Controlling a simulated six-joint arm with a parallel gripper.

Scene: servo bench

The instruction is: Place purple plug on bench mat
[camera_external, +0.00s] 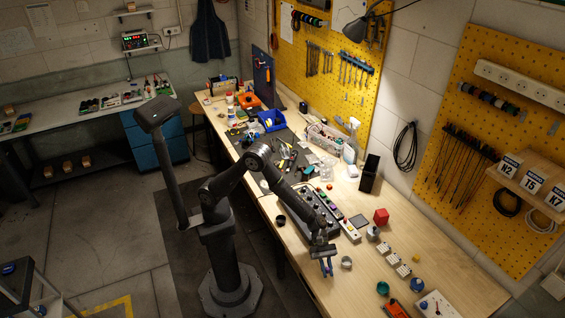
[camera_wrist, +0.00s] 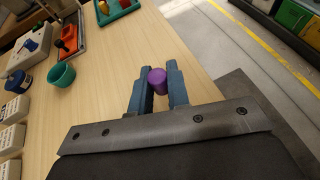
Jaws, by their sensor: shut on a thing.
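The purple plug (camera_wrist: 157,81) is held between the two blue fingers of my gripper (camera_wrist: 154,76) in the wrist view. Its rounded end faces the camera. In the external view my gripper (camera_external: 326,267) hangs over the near edge of the wooden bench, pointing down, and the plug is too small to make out there. A dark mat (camera_external: 272,140) lies farther back on the bench, with pliers and other tools on it. My gripper is well apart from the mat, and my arm hides part of it.
A button panel (camera_external: 318,207) lies beside my forearm. A spray bottle (camera_external: 351,143) and a clear bin stand beside the mat.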

